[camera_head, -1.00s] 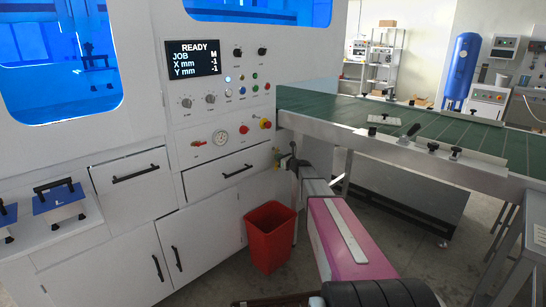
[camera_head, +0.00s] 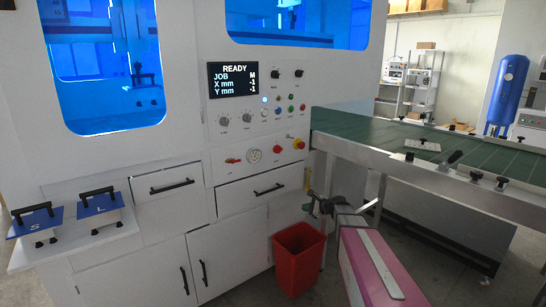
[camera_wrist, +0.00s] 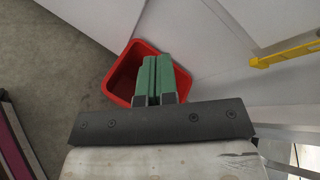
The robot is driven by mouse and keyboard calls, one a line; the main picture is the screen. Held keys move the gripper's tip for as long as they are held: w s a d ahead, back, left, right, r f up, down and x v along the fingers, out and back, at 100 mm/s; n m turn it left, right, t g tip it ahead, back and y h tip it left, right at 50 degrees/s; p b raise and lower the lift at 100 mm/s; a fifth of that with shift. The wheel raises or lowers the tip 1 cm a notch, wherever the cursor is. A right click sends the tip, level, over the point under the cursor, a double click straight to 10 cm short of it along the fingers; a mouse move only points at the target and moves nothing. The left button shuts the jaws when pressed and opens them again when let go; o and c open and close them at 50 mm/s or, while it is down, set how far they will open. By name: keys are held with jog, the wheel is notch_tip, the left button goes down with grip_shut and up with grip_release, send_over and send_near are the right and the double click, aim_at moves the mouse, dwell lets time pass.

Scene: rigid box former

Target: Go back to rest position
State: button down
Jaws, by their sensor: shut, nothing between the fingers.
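My gripper (camera_wrist: 154,80) shows in the wrist view with its two green fingers pressed together and nothing between them. It points down above the red bin (camera_wrist: 124,70). In the head view my gripper (camera_head: 314,207) is small and partly hidden by my arm. It hangs at the lower right, in front of the white machine and just above and right of the red bin (camera_head: 298,262). My pink arm link reaches up to it from the bottom edge. The gripper touches nothing that I can see.
The white machine (camera_head: 235,225) has a control panel reading READY (camera_head: 233,79), drawers and cabinet doors. A green conveyor table (camera_head: 380,133) extends right. Blue plates marked S (camera_head: 36,220) and L (camera_head: 98,204) sit on a left shelf. A yellow bar (camera_wrist: 288,52) is beside my gripper.

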jog(key=s+a+f+n+g+h, duration=0.1)
jog(key=s+f+n+g+h, duration=0.15)
jog(key=s+n, duration=0.45)
jog(key=s+a+f+n+g+h, duration=0.2)
jog(key=s+f+n+g, duration=0.1)
jog(key=s, duration=0.7)
jog(key=s+d+n+g+h, duration=0.2)
jog(key=s+d+n+h, duration=0.2)
jog(key=s, duration=0.9)
jog(key=f+n+h, duration=0.1)
jog(key=n+h, duration=0.1)
jog(key=n, duration=0.2)
jog(key=shift+d+g, duration=0.2)
jog(key=shift+g, duration=0.15)
